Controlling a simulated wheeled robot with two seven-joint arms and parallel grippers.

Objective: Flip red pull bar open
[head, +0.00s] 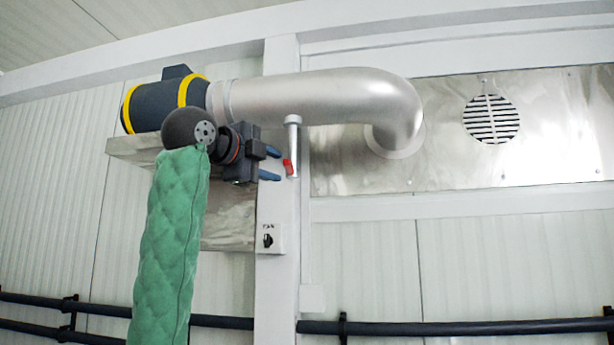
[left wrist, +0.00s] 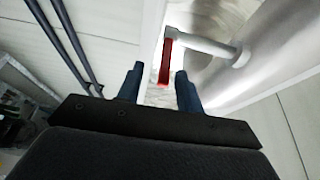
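The red pull bar (head: 288,167) is a small red lever at the lower end of a thin white vertical pipe (head: 293,140), in front of the white column. In the left wrist view the red bar (left wrist: 166,62) hangs from the end of the white pipe (left wrist: 205,45), between and beyond my fingertips. My left gripper (head: 272,164) is just left of the bar in the head view, fingers pointing at it. Its two blue fingers (left wrist: 158,75) are spread apart with nothing held. Whether a finger touches the bar cannot be told. My right gripper is not in view.
A large silver duct (head: 330,95) runs from a dark blower with yellow bands (head: 165,100) into a metal wall panel (head: 450,150). A switch box (head: 269,238) is on the column below. Dark pipes (head: 460,327) run along the wall low down.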

